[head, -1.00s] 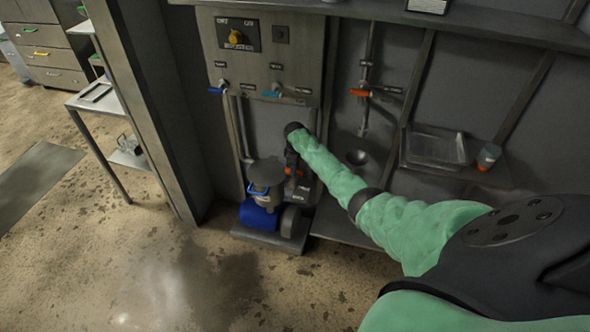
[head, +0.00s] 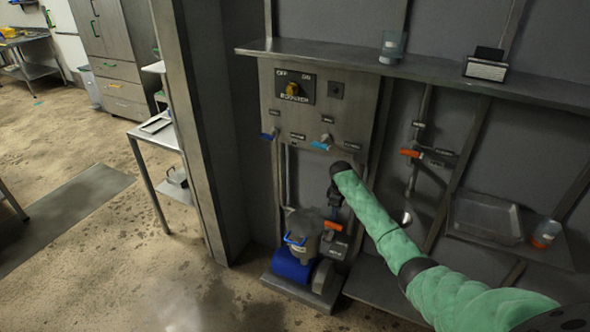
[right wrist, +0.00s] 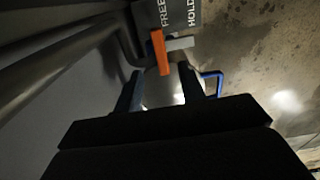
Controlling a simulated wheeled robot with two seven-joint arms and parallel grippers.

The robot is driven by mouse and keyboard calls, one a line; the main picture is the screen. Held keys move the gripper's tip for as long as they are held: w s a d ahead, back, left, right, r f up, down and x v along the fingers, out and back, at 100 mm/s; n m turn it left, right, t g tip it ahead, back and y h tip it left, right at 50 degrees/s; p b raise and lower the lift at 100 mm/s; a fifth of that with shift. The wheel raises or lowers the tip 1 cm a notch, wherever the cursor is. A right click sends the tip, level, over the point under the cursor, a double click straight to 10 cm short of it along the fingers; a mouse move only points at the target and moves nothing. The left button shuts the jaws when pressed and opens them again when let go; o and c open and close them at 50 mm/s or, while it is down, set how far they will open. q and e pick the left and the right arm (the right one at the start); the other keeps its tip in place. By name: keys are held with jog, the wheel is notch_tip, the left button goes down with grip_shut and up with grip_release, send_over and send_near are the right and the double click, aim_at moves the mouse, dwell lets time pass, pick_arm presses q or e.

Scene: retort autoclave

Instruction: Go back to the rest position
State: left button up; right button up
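My right gripper (head: 335,212) is in front of the wall panel, just above an orange lever (head: 333,226) on the floor pump unit (head: 303,262). In the right wrist view its two fingers (right wrist: 160,85) stand apart with nothing between them. Beyond the fingertips is the orange lever (right wrist: 160,52), apart from them, by a grey plate marked FREE and HOLD (right wrist: 178,14). My right arm reaches in from the lower right in the head view. My left gripper is not in view.
The wall panel (head: 350,105) carries a yellow knob (head: 292,89) and blue-handled valves. A shelf (head: 430,68) runs above. A tray (head: 487,217) and an orange-and-white cup (head: 545,233) are at right. A post (head: 190,130) and small side table (head: 150,135) stand at left. The floor at left is open.

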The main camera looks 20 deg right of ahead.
jog(key=shift+w+m, duration=0.4)
jog(key=shift+m, duration=0.3)
jog(key=w+a+r+m+t+h, duration=0.2)
jog(key=w+a+r+m+t, duration=0.3)
jog(key=w+r, duration=0.35)
jog(key=s+a+f+t+y, duration=0.1)
jog(key=s+a+f+t, duration=0.1)
jog(key=s+a+f, duration=1.65)
jog(key=s+a+f+g, duration=0.2)
jog(key=s+f, duration=0.5)
jog(key=s, duration=0.8)
jog(key=s+a+f+g+y, duration=0.1)
jog(key=s+a+f, duration=0.4)
jog(key=s, duration=1.1)
jog(key=s+a+f+g, duration=0.2)
jog(key=s+a+f, duration=0.2)
jog(key=s+f, duration=0.6)
jog(key=s, duration=0.6)
jog(key=shift+s+f+g+y, duration=0.25)
jog(key=shift+f+g+y, duration=0.05)
jog(key=shift+f, duration=0.05)
